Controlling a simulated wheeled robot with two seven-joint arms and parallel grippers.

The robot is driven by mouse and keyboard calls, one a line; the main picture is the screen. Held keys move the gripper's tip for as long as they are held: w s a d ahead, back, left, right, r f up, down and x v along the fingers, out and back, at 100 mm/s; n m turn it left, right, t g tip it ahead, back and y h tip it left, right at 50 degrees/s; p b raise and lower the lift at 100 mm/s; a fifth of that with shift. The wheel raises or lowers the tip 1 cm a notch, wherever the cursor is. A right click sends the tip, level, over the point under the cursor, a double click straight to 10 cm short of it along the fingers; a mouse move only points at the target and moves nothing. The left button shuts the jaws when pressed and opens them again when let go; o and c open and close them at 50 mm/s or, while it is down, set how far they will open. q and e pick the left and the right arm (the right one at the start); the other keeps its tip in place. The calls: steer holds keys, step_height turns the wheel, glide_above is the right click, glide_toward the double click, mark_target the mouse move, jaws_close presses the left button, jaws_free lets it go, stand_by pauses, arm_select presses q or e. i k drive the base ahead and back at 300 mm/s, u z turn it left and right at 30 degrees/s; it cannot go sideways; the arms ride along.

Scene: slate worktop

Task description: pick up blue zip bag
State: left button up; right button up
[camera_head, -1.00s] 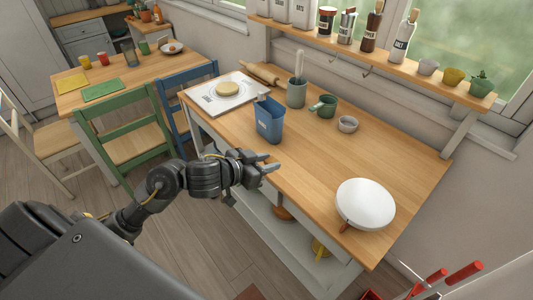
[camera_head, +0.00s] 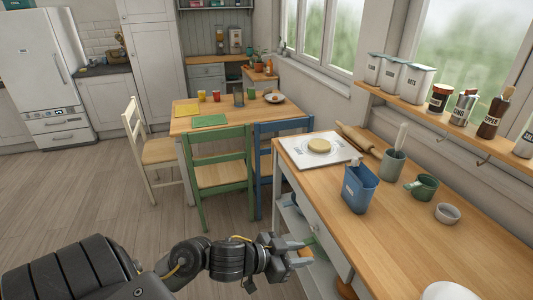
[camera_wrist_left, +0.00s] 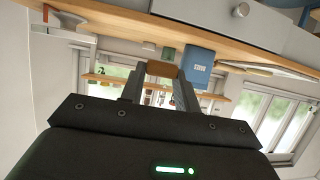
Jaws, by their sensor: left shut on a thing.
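The blue zip bag (camera_head: 359,187), with pale lettering on its front, stands upright on the wooden worktop (camera_head: 420,240), near its front edge. It also shows in the left wrist view (camera_wrist_left: 199,68), beyond the fingers and apart from them. My left gripper (camera_head: 303,251) is in front of the worktop's edge, nearer to me than the bag. It is shut on a small orange-brown thing (camera_wrist_left: 161,69) between its fingertips; I cannot tell what this is. My right gripper is not in view.
Green and blue chairs stand left. The worktop's right part is mostly clear.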

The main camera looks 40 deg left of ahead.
mark_target(360, 184)
steer(key=u, duration=1.55)
steer(key=i, duration=0.35)
steer(key=u, duration=0.65)
steer(key=i, duration=1.7)
steer(key=z, duration=3.25)
